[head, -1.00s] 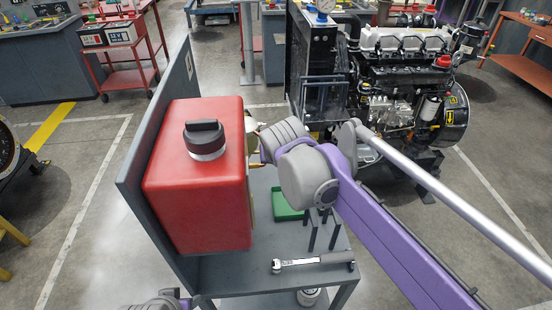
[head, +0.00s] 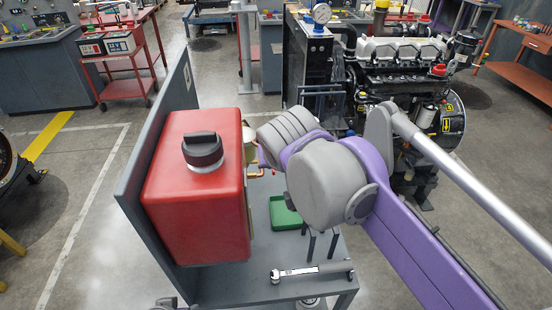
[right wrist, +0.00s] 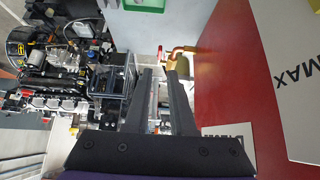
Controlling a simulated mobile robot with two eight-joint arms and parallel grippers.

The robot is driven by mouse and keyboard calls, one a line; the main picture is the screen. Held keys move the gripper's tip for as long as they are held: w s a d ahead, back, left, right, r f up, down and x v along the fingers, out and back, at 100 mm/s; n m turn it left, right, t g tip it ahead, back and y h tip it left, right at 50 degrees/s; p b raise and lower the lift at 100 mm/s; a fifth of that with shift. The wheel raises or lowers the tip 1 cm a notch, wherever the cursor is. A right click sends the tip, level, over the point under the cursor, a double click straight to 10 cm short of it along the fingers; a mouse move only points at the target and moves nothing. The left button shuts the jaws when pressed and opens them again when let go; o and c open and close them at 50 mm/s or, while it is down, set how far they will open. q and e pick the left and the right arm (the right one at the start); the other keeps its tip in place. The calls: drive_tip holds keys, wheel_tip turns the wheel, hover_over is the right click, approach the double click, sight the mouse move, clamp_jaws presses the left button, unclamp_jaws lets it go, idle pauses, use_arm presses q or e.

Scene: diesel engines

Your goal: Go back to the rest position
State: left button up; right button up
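My right arm comes in from the right in the head view, its grey wrist (head: 325,180) beside the red tank. My right gripper (right wrist: 160,72) shows in the right wrist view with its two dark fingers apart and nothing between them. In the head view it is hidden behind the wrist. The red tank (head: 195,225) with a black cap (head: 203,150) stands on the grey cart. Brass and copper fittings (head: 257,170) are on its right side; they also show just past my fingertips in the right wrist view (right wrist: 182,55). My left gripper is not in view.
A green tray (head: 284,213) and a ratchet wrench (head: 312,271) lie on the grey cart shelf (head: 220,288). A grey upright panel (head: 155,150) stands left of the tank. A diesel engine (head: 400,75) stands behind my arm. Floor at the left is open.

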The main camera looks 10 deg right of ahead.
drive_tip(key=s+d+f+g, duration=0.1)
drive_tip(key=s+d+f, duration=0.5)
drive_tip(key=s+f, duration=0.4)
drive_tip(key=s+d+f+g, duration=0.1)
drive_tip(key=s+d+f, duration=0.4)
drive_tip(key=s+f, duration=0.5)
wheel_tip(320, 180, down, 4)
drive_tip(key=shift+d+r, duration=0.15)
drive_tip(key=shift+d, duration=0.2)
